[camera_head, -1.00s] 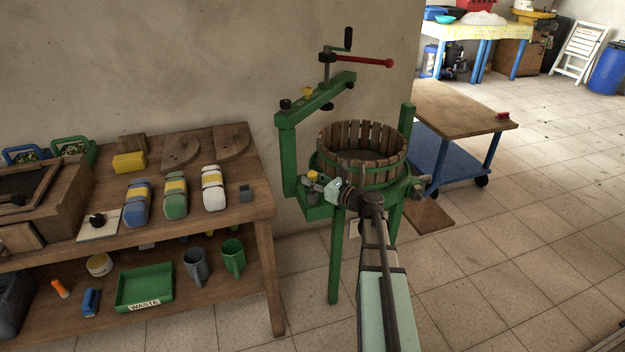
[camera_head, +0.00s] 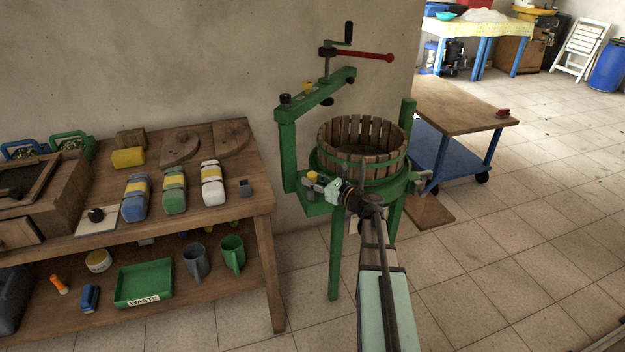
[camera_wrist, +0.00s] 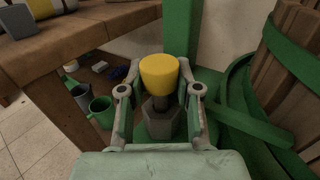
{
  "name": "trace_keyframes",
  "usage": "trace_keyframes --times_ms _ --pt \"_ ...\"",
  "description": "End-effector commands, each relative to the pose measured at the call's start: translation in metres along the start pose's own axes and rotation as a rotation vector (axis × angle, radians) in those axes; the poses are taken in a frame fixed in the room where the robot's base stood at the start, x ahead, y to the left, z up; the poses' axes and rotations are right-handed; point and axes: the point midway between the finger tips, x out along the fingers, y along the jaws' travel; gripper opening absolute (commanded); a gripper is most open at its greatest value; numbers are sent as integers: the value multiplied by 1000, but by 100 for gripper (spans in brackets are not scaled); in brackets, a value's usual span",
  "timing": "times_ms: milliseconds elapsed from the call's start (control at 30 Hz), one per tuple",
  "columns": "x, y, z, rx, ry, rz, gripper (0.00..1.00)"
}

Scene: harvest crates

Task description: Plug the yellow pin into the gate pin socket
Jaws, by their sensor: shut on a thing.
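The yellow pin (camera_wrist: 159,72) has a yellow knob on a dark shaft. In the wrist view it stands upright between the fingers of my gripper (camera_wrist: 159,100), which is shut on it. Below the knob, the shaft meets a grey socket block (camera_wrist: 160,124); I cannot tell how deep the shaft sits in it. In the head view the yellow knob (camera_head: 313,176) shows at my gripper (camera_head: 322,186), at the front left corner of the green press frame (camera_head: 287,150). The fingers hide part of the socket.
The slatted wooden basket (camera_head: 362,150) stands right of my gripper inside the green frame. Another yellow knob (camera_head: 308,87) sits on the upper beam. A wooden shelf bench (camera_head: 262,205) with blocks and cups stands to the left.

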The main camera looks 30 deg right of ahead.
Motion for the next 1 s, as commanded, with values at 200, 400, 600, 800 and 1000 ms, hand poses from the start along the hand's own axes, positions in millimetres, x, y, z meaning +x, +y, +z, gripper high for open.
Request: trace_keyframes --times_ms 200,400,600,800,1000 --pt "0 0 -6 0 0 0 0" --pt "0 0 -10 0 0 0 0" --pt "0 0 -11 0 1 -1 62" --pt "0 -1 -11 0 2 -2 62" --pt "-8 -1 -12 0 3 -4 62"
